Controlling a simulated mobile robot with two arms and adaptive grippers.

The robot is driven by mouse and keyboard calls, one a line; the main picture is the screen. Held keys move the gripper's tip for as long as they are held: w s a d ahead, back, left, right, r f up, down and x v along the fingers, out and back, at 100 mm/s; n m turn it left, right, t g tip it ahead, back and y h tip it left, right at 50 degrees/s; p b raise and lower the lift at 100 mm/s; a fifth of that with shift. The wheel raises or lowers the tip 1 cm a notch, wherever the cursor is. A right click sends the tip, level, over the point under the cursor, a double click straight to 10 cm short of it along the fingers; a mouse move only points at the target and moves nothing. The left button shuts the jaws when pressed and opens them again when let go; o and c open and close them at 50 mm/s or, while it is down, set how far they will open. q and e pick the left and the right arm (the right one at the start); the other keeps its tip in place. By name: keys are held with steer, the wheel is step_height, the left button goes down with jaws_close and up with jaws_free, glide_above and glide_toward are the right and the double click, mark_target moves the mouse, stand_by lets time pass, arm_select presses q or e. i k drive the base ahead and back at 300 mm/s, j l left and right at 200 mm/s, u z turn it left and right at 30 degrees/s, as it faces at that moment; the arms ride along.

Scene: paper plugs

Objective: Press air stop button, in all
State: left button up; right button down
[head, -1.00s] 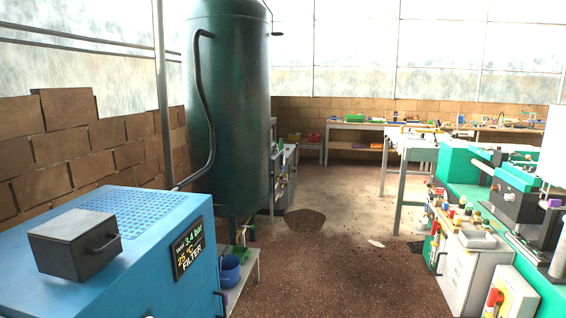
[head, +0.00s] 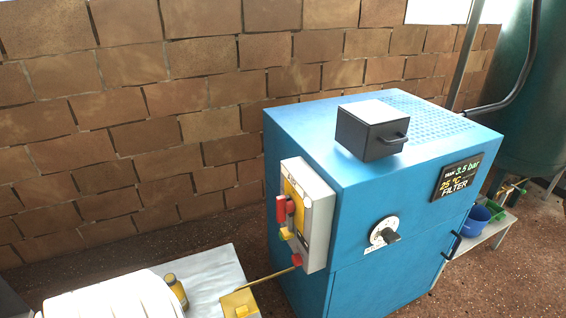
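A blue compressor cabinet (head: 330,150) stands in the middle of the head view against a brick wall. A grey control box (head: 322,205) with a yellow plate is mounted on its left side. The box carries a red switch or lever (head: 281,209), a yellow part (head: 286,233) and a red knob or button (head: 297,260) near its bottom. I cannot read which one is the air stop button. A round dial with a black knob (head: 390,236) sits on the cabinet's front. The display (head: 456,178) reads 3.5 bar, 25 °C, FILTER. Neither of my grippers is in view.
A black box with a handle (head: 372,128) sits on the cabinet top. A light table (head: 207,268) at the lower left holds a small jar (head: 176,290) and a yellow box (head: 240,302). A green tank (head: 521,100) stands at the right. Brown floor shows at the lower right.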

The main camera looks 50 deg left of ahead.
mark_target(296, 260)
steer(key=u, duration=1.35)
